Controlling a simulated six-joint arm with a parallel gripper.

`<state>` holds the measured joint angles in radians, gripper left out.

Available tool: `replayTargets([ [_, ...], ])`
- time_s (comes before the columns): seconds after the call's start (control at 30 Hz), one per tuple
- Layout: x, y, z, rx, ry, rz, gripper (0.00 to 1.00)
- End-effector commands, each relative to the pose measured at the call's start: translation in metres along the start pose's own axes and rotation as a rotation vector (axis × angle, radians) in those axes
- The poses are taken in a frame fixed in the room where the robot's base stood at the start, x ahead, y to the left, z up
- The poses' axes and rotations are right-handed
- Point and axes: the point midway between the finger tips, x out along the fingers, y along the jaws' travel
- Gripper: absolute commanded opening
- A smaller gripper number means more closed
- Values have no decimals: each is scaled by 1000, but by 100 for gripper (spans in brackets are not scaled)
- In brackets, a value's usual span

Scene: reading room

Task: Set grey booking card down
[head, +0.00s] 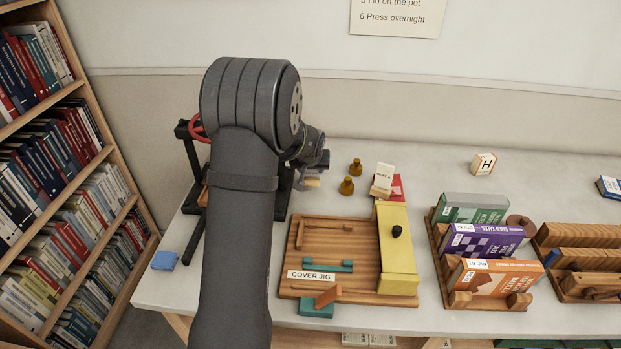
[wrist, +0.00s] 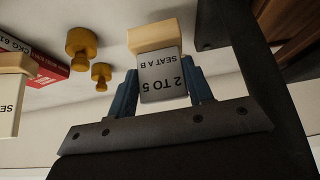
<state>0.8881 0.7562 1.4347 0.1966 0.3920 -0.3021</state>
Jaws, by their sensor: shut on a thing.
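The grey booking card (wrist: 163,78) reads "2 TO 5 SEAT A B" and has a cream block (wrist: 155,38) at one end. In the wrist view, my gripper (wrist: 163,86) is shut on it, a blue finger at each side. In the head view, my gripper (head: 316,168) is beyond my arm at the back of the table, and the cream block (head: 312,182) shows small below it. My arm partly hides this area. I cannot tell whether the block touches the table.
Two brass weights (head: 355,166) stand right of my gripper. Beyond them a white card (head: 385,174) on a cream base stands by a red book (head: 397,187). The wooden cover jig (head: 340,290) lies in front. A black stand (head: 190,220) is at the left.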

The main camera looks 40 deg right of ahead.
Motion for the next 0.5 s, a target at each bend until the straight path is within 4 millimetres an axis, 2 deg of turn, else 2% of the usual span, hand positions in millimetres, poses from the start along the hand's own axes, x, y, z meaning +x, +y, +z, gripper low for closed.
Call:
replayTargets([
  [0.3, 32, -1, 20, 1, -1, 0, 10],
  [0.5, 34, 0, 21, 0, 2, 0, 10],
])
